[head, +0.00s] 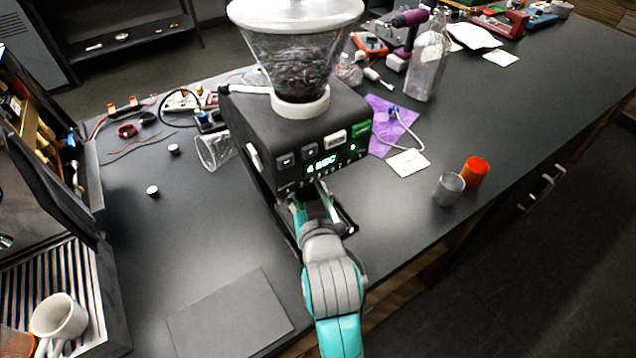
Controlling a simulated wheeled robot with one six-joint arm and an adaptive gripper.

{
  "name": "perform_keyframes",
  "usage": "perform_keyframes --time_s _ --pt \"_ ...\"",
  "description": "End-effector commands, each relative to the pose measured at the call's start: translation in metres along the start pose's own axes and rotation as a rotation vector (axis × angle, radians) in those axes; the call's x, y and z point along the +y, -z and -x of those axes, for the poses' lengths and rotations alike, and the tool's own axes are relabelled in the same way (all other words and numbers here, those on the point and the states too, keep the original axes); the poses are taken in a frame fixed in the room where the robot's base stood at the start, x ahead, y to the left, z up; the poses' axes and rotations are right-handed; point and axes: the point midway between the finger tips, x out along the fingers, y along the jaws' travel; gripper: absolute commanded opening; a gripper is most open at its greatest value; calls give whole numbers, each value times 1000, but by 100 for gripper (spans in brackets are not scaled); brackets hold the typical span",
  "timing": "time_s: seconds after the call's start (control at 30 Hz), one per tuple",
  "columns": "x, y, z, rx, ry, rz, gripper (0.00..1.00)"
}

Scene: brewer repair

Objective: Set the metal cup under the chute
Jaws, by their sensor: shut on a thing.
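The grinder (322,150) is a black box with a clear hopper of dark beans on top and a lit green display on its front. Its chute is hidden below the front panel, behind my arm. My gripper (312,203) reaches in under the panel from the front. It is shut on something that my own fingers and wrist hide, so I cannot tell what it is. A grey metal-looking cup (449,190) stands upright on the table to the right, apart from my gripper.
An orange cup (475,172) stands beside the grey cup. A clear glass (213,151) lies left of the grinder. A glass bottle (428,65) stands behind right. A white mug (59,316) is at lower left. The table's right side is mostly clear.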

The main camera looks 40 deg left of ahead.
Motion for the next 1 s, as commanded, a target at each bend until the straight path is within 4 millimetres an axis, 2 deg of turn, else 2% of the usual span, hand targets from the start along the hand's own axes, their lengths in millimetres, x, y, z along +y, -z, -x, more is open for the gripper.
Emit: perform_keyframes --time_s 0.33,0.37,0.43,0.83,1.0 --pt "0 -3 -1 0 0 0 11" --pt "0 -3 -1 0 0 0 60" --pt "0 -2 -1 0 0 0 77" --pt "0 1 1 2 0 0 77" --pt "0 0 23 2 0 0 77"
